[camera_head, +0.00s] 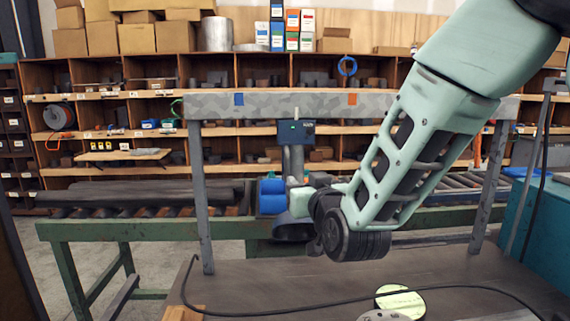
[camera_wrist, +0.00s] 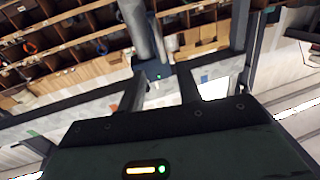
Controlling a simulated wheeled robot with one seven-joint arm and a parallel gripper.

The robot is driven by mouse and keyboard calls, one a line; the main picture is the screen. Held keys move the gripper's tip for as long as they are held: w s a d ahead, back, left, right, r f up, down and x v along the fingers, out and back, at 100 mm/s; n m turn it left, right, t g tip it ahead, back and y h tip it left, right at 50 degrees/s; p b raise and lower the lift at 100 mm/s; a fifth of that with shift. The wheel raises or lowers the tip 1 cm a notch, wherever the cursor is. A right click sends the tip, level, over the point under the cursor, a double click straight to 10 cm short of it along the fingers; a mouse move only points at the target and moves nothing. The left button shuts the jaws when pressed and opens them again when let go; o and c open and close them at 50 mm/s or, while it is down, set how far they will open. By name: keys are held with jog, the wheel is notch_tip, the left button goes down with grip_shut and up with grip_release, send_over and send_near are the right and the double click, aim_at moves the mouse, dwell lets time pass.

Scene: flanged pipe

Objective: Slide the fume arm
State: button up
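The fume arm hangs from a grey speckled overhead rail (camera_head: 320,104) with a blue mark at left and an orange mark right of centre. Its blue carriage box (camera_head: 295,132) with a green light sits between the marks. A grey pipe (camera_head: 293,160) runs down from it. My gripper (camera_head: 298,190) is low by this pipe, partly hidden by my own wrist. In the wrist view my gripper (camera_wrist: 162,82) has its two fingers apart, with the carriage box (camera_wrist: 155,76) and the pipe (camera_wrist: 138,30) beyond the gap. I see nothing clamped; contact is unclear.
A dark bench top (camera_head: 250,285) with a black cable and a round pale-green-topped item (camera_head: 400,300) lies in front. A green roller conveyor (camera_head: 140,215) and wooden shelving (camera_head: 100,110) stand behind. Grey posts (camera_head: 200,200) carry the rail. A teal cabinet (camera_head: 545,230) is at right.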

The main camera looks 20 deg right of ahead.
aim_at(288, 167)
jog(key=w+p, duration=0.5)
jog(key=w, duration=1)
grip_shut()
